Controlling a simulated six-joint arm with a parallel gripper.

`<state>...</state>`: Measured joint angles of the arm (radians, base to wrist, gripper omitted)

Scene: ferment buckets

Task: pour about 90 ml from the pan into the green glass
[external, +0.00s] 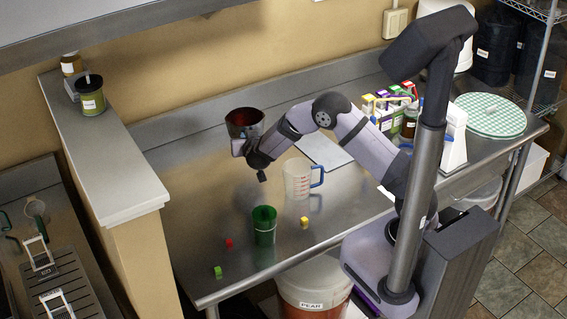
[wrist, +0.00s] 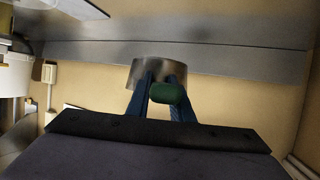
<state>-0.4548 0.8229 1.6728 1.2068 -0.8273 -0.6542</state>
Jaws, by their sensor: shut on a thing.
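The pan (external: 244,131) is a metal vessel with a dark reddish inside, held up above the back of the steel table. It looks about upright. My gripper (external: 240,148) is at its near side. In the wrist view the blue fingers of my gripper (wrist: 164,98) are shut on the pan's green handle (wrist: 168,92), and the pan's metal wall (wrist: 147,72) shows beyond them. The green glass (external: 264,230) stands upright on the table, nearer the front edge, below and slightly right of the pan. The liquid level in either vessel cannot be made out.
A clear measuring jug (external: 297,181) with a blue handle stands right of and behind the green glass. Small red (external: 229,243), green (external: 218,271) and yellow (external: 304,221) cubes lie around the glass. A ledge (external: 110,165) bounds the table's left. Cartons (external: 384,105) stand at the back right.

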